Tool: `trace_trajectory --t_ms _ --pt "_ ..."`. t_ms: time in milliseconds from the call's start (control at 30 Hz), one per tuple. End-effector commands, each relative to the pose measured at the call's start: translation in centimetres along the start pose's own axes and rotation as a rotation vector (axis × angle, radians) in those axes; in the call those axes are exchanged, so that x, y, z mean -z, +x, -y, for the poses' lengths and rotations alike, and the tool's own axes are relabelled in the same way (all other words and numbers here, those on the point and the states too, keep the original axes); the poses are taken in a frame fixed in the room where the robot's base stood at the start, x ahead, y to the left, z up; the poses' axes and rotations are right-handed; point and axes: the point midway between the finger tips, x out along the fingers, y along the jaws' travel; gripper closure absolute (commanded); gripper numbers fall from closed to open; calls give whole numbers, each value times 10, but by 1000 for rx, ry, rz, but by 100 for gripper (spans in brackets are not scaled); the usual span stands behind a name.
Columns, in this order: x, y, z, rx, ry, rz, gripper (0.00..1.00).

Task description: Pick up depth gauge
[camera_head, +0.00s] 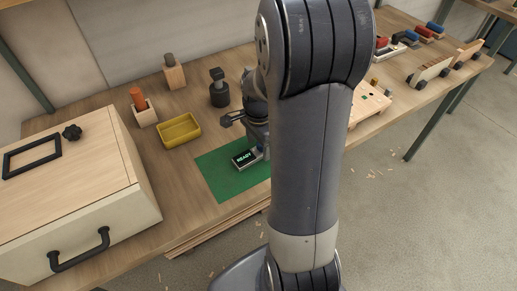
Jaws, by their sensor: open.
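A small dark device with a lit "READY" display (244,158) lies on a green mat (216,178) on the wooden bench. It looks like the depth gauge, but I cannot be sure. My gripper (243,130) is open, just behind and above the device. A dark finger reaches out to the left over the mat's back edge. My arm hides the rest of the gripper and the right side of the mat. I cannot tell whether the gripper touches the device.
A yellow tray (165,142), a wooden holder with an orange-brown handle (145,116), a black knobbed object (219,97) and a wooden block (174,77) stand behind the mat. A large wooden case (130,205) fills the left. More tools sit at the right.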

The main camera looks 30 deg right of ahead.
Motion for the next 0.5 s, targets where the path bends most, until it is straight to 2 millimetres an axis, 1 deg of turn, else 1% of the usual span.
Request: trace_trajectory --t_ms 33,100,333,367,500 --pt "0 6 -1 -2 0 1 36" --pt "0 10 -1 -2 0 1 36" --pt "0 12 0 1 0 0 36" --pt "0 12 0 1 0 0 37" --pt "0 11 0 1 0 0 49"
